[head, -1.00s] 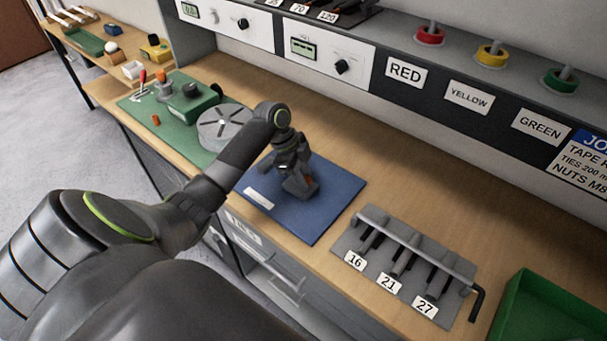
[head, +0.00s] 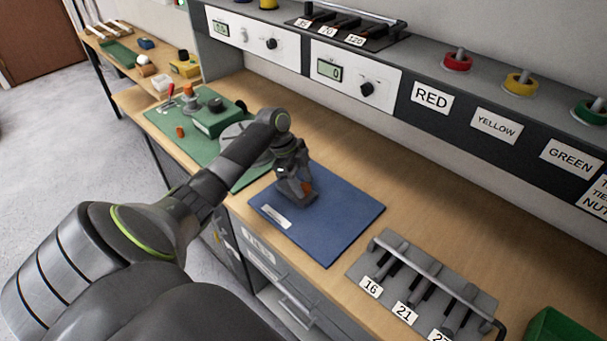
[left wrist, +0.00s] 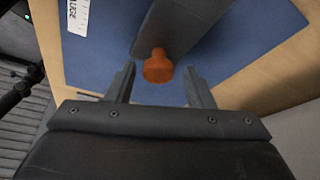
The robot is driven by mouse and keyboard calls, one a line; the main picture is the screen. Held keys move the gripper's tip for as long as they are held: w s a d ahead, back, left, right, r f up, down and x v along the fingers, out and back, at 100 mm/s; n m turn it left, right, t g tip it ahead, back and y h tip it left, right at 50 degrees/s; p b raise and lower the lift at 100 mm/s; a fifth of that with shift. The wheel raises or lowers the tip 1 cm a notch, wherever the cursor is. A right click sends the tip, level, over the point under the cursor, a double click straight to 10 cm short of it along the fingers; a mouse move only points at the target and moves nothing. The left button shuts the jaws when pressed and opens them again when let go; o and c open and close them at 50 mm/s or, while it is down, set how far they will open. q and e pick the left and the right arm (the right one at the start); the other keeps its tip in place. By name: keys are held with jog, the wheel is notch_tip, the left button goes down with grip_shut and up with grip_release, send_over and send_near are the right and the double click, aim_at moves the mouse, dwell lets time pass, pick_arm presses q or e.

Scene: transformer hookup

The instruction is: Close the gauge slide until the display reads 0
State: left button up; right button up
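The gauge shows in the left wrist view as a dark grey bar (left wrist: 185,25) with an orange knob (left wrist: 158,66) at its near end, over a blue mat (left wrist: 250,40). My left gripper (left wrist: 161,85) has its two fingers apart, one on each side of the knob with a gap to each. In the head view my left gripper (head: 297,192) is low over the blue mat (head: 345,215) and hides most of the gauge. A display (head: 329,70) on the white panel behind appears to read 0. My right gripper is not in view.
A rack of tools labelled 16 and 21 (head: 403,312) lies right of the mat. A green mat (head: 165,122) with a green device (head: 215,120) is at left. Red (head: 457,60), yellow (head: 520,83) and green (head: 590,111) rings sit on the shelf. Wood behind the blue mat is clear.

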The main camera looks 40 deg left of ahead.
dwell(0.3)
pick_arm(q)
jog(key=shift+a+r, duration=0.15)
jog(key=shift+r, duration=0.2)
jog(key=b+v, duration=0.3)
jog(key=v, duration=1.3)
jog(key=shift+s+a+r, duration=0.1)
jog(key=shift+a+r, duration=0.05)
jog(key=shift+r, duration=0.1)
jog(key=shift+f, duration=0.1)
